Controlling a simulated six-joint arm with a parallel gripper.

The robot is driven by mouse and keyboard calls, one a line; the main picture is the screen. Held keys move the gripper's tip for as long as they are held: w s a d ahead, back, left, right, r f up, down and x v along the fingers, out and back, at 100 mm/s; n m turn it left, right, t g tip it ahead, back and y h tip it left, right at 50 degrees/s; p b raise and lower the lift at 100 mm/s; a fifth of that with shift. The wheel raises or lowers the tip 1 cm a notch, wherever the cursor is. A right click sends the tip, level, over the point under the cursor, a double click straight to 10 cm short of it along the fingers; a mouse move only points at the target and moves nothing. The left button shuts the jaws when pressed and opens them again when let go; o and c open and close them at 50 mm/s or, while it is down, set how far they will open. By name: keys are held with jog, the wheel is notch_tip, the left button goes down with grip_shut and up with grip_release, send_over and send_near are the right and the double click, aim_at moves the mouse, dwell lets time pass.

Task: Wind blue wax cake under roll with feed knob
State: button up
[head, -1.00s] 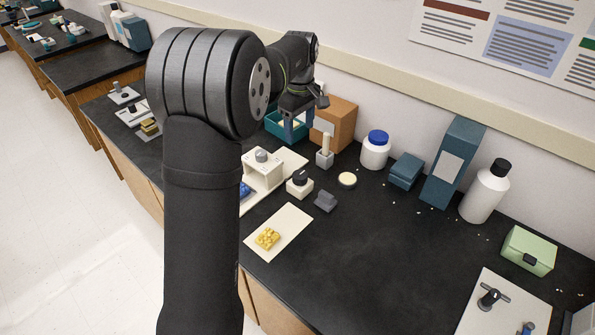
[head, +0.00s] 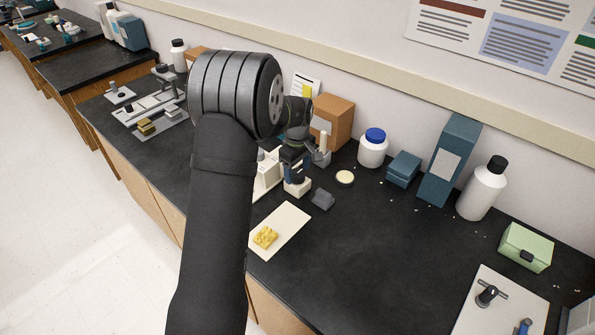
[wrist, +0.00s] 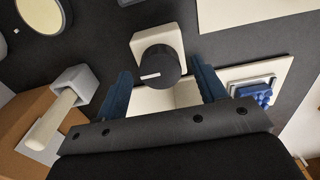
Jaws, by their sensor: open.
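The feed knob (wrist: 156,69) is a black round knob with a white mark, on a cream base (wrist: 171,35). In the head view the base (head: 297,188) shows beneath my gripper (head: 294,172). My gripper (wrist: 161,66) is open, and in the wrist view its blue fingertips appear on either side of the knob. I cannot tell how far down they reach. The blue wax cake (wrist: 255,93) sits on a grey-blue carrier on a cream plate, right of the right finger. My arm hides the cake in the head view. The cream roll stand (head: 268,170) is partly hidden; the roll is not clear.
A cream sheet with a yellow lump (head: 264,237) lies in front. A grey block (head: 322,199), a round cream disc (head: 345,178) and a holder with a pale stick (head: 323,150) stand near the knob.

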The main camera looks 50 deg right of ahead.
jog(key=shift+f, duration=0.45)
jog(key=shift+c, duration=0.2)
jog(key=c, duration=0.9)
jog(key=shift+m, duration=0.3)
